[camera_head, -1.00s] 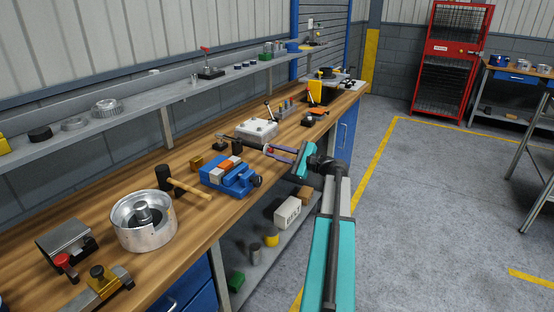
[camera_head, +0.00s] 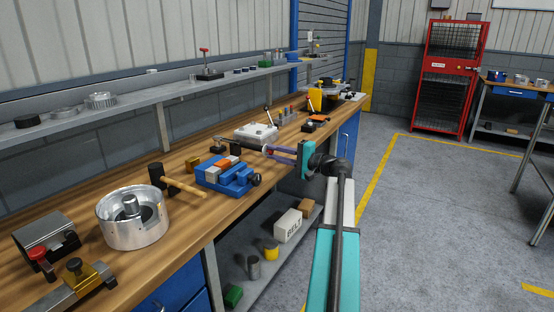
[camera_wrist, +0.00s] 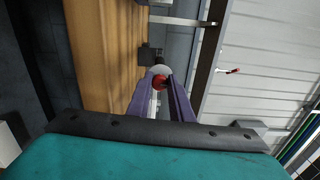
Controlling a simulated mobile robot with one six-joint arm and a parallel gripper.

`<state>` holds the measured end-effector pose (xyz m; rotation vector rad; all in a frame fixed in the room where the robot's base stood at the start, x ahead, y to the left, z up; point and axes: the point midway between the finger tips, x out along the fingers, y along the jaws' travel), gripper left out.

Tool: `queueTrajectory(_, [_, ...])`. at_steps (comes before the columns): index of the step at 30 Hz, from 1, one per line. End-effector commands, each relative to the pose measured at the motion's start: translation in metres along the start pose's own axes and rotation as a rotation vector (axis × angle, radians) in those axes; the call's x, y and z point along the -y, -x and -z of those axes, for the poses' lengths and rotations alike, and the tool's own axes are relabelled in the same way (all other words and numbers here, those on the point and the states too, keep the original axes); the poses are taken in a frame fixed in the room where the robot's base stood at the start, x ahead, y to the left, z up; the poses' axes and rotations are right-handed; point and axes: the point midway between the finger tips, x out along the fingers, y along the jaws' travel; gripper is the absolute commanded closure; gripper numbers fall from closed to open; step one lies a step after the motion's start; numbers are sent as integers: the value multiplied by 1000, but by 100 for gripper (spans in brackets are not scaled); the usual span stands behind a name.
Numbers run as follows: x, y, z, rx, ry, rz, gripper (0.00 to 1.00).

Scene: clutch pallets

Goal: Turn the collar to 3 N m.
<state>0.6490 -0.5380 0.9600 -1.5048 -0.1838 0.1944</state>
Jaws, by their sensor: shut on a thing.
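The collar appears as a small round pale and red part (camera_wrist: 160,71) at the end of a dark tool. The tool (camera_head: 228,142) lies level above the bench, held in small dark supports. My gripper (camera_wrist: 160,84) has its two purple fingers shut on this part, one on each side. In the head view my gripper (camera_head: 270,150) reaches in from the right, over the bench's front edge. The scale marks on the collar are too small to read, and the fingers hide part of it.
A white block (camera_head: 256,131) sits behind the tool. A shelf (camera_head: 130,117) runs along the wall. The floor (camera_head: 430,220) to the right is clear.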

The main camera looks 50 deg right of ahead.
Motion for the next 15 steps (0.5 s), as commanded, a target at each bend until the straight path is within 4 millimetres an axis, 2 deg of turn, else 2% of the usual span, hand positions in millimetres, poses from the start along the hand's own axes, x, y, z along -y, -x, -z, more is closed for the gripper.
queueTrajectory(15, [1, 0, -1, 3, 75, 1, 100])
